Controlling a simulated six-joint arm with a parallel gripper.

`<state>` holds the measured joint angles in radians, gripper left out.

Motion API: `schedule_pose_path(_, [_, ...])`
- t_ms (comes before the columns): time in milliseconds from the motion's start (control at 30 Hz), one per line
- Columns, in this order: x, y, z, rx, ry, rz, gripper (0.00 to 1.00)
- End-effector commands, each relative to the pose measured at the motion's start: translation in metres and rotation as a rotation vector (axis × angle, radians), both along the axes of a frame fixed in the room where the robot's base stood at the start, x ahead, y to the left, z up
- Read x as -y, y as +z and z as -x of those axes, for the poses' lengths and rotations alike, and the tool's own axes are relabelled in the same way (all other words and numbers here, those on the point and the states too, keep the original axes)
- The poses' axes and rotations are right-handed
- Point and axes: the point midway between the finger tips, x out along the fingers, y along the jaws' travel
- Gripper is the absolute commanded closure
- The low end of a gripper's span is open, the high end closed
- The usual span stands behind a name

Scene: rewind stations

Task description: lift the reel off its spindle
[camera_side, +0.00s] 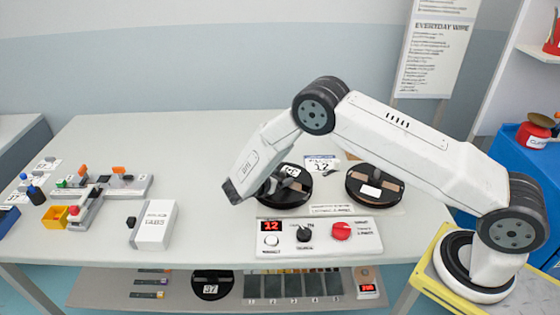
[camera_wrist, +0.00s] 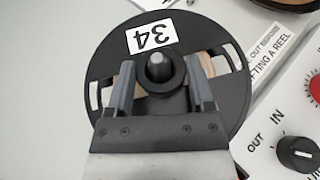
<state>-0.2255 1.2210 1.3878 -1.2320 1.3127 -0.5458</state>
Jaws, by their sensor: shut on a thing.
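A black reel (camera_wrist: 225,115) with a white label reading 34 fills most of the wrist view. In the side view the same reel (camera_side: 268,197) is at the middle of the table, partly behind my arm. A grey, round-topped spindle (camera_wrist: 158,66) shows through the reel's dark central hub. My gripper (camera_wrist: 160,64) has one finger on each side of the hub and is shut on the reel. Where the fingers touch the hub's lower sides is hard to see. I cannot tell whether the reel is raised.
A second black reel (camera_side: 358,190) lies close to the right. In front is a white control panel (camera_side: 285,255) with knobs and a red display reading 12. A white box (camera_side: 155,225) and small fixtures stand to the left. The table's back left is clear.

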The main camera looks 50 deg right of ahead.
Motion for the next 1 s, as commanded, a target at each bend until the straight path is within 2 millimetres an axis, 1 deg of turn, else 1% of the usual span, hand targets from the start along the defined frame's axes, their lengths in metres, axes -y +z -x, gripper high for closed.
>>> schedule_pose_path(167, [0.0, 0.018, -0.001, 0.003, 0.0, 0.0, 0.99])
schedule_pose_path(500, [0.0, 0.063, 0.0, 0.003, -0.001, 0.001, 0.99])
schedule_pose_path(633, [0.0, 0.078, 0.0, 0.004, -0.002, 0.0, 0.99])
schedule_pose_path(800, [0.0, 0.09, 0.0, 0.002, -0.001, 0.0, 0.99])
schedule_pose_path(1000, [0.0, 0.093, 0.0, 0.001, 0.0, 0.001, 0.99])
